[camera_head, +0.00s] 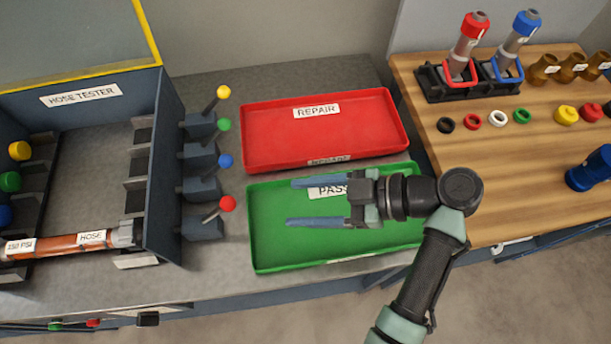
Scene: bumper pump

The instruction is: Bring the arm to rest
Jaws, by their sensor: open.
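My gripper (304,203) is open and empty. Its two blue fingers point left, over the green PASS tray (275,255). I cannot tell how high above the tray they are. My arm reaches in from the bottom right and bends at the wrist, right of the tray. The fingers and wrist hide part of the tray and its label. No object shows between the fingers.
The empty red REPAIR tray (320,130) lies behind the green tray. The hose tester (165,165) stands at left, its coloured levers jutting toward the trays. An orange hose (65,243) lies in it. A wooden table (465,190) at right holds fittings and rings.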

